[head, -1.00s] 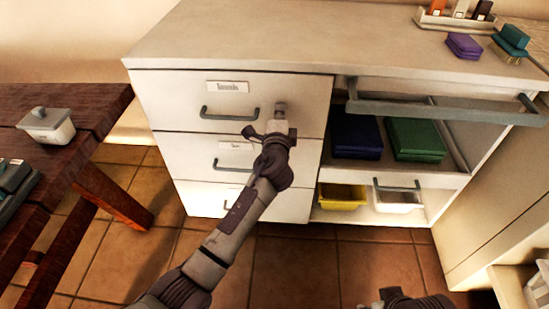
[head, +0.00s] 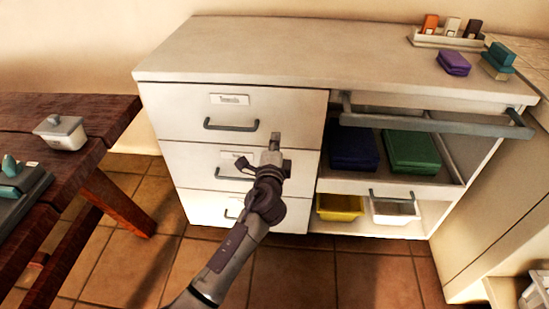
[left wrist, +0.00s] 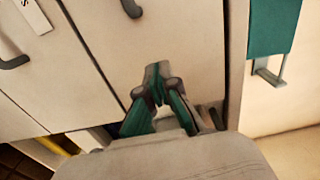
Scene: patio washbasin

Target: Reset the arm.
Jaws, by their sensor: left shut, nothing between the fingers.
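My left arm reaches up from the bottom of the head view. Its gripper (head: 273,146) is in front of the white drawer cabinet (head: 180,116), near the right side of its drawers. In the left wrist view the fingers (left wrist: 157,82) meet at the tips, shut with nothing between them. The three drawers are closed, and the top one has a label (head: 231,99) and a dark handle (head: 231,125). I cannot tell whether the fingertips touch the drawer front. My right gripper is not in view.
The open right section holds dark blue (head: 352,148) and green (head: 412,150) folded stacks, with a yellow bin (head: 340,207) and a white bin (head: 395,212) below. A rail (head: 430,121) juts out in front. A wooden table (head: 95,118) stands left. Tiled floor is clear in front.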

